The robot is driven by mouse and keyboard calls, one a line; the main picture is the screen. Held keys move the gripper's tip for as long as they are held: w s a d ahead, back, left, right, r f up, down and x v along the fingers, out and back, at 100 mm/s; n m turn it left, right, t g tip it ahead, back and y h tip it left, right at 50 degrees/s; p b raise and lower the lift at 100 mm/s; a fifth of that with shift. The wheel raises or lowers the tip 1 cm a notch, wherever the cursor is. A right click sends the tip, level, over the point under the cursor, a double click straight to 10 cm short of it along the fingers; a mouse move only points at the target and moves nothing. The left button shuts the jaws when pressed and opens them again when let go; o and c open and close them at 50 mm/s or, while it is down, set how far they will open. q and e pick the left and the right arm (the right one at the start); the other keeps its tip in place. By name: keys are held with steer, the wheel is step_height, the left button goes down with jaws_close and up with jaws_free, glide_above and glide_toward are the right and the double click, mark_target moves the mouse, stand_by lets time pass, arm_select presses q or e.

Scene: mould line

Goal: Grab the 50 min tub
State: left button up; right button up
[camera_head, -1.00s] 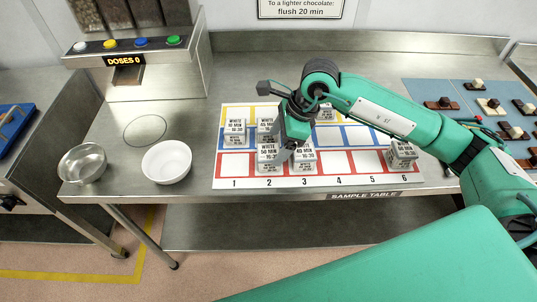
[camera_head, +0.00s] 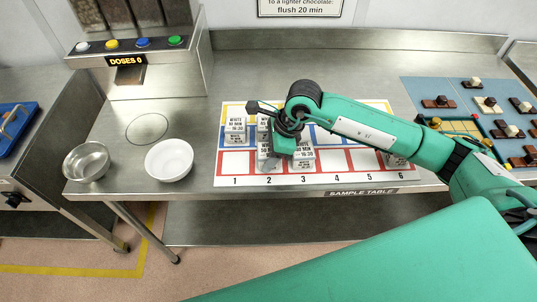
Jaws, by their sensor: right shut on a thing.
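The sample table (camera_head: 340,178) has a numbered mat with yellow, blue and red rows. The 50 min tub (camera_head: 266,155), a small grey tub with a white label, stands in the front red row at column 2. My right gripper (camera_head: 282,150) comes down from above and is shut on this tub, covering its right part. Another labelled tub (camera_head: 304,154) stands close beside it at column 3. Whether the held tub touches the mat is hard to tell. My left gripper is not in view.
A white bowl (camera_head: 169,160) and a metal bowl (camera_head: 87,161) stand at the left. The dispenser (camera_head: 135,60) is at the back left.

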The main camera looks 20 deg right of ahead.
mark_target(268, 150)
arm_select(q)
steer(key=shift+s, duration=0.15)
arm_select(e)
steer(key=shift+r, duration=0.1)
